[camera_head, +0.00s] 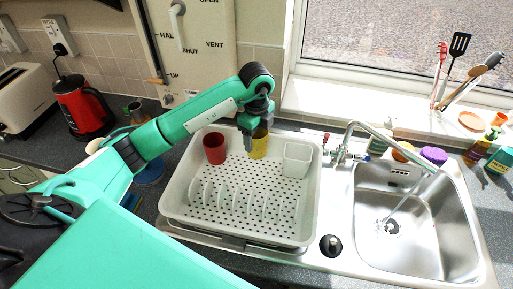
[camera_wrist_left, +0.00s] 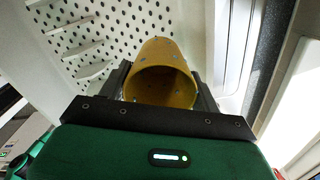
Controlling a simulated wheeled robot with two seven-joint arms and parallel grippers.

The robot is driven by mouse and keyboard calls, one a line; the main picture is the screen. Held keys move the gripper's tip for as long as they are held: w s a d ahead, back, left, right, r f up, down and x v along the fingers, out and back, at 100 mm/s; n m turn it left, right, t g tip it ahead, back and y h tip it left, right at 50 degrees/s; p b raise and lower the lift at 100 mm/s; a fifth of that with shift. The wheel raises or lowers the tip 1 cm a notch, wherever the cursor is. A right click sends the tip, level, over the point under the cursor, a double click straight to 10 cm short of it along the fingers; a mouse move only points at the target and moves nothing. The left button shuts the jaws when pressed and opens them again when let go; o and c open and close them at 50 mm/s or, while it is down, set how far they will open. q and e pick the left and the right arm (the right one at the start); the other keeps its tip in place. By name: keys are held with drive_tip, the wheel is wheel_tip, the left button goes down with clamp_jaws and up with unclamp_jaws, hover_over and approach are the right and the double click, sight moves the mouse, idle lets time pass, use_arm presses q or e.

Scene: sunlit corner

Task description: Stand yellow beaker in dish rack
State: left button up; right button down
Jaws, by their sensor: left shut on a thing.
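A yellow beaker (camera_head: 260,145) is at the back of the white dish rack (camera_head: 180,198), between a red cup and a clear-white square container. My left gripper (camera_head: 247,136) reaches down to it from above and is shut on it. In the left wrist view the beaker (camera_wrist_left: 160,75) sits between the two dark fingers, its open mouth facing the camera. The rack's perforated floor (camera_wrist_left: 95,30) shows behind it. Whether the beaker's base touches the rack floor I cannot tell. My right gripper is in neither view.
The red cup (camera_head: 214,148) stands left of the beaker and the square container (camera_head: 297,159) right of it. Plate prongs (camera_head: 240,198) line the rack's front half. A steel sink (camera_head: 400,235) with a tap (camera_head: 350,135) lies to the right.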

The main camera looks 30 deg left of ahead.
sight(256, 152)
use_arm(q)
drive_tip(key=shift+f, duration=0.7)
drive_tip(key=shift+f+p, duration=0.3)
drive_tip(key=shift+f, duration=0.4)
wheel_tip(256, 152, down, 4)
drive_tip(key=shift+r+p, duration=0.25)
drive_tip(key=shift+p, duration=0.35)
drive_tip(key=shift+f, duration=0.2)
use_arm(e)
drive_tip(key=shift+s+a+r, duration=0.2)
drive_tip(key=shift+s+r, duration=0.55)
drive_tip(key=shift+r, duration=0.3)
use_arm(q)
drive_tip(key=shift+f, duration=0.1)
drive_tip(key=shift+f, duration=0.15)
drive_tip(key=o, duration=1.1)
drive_tip(key=shift+c, duration=0.2)
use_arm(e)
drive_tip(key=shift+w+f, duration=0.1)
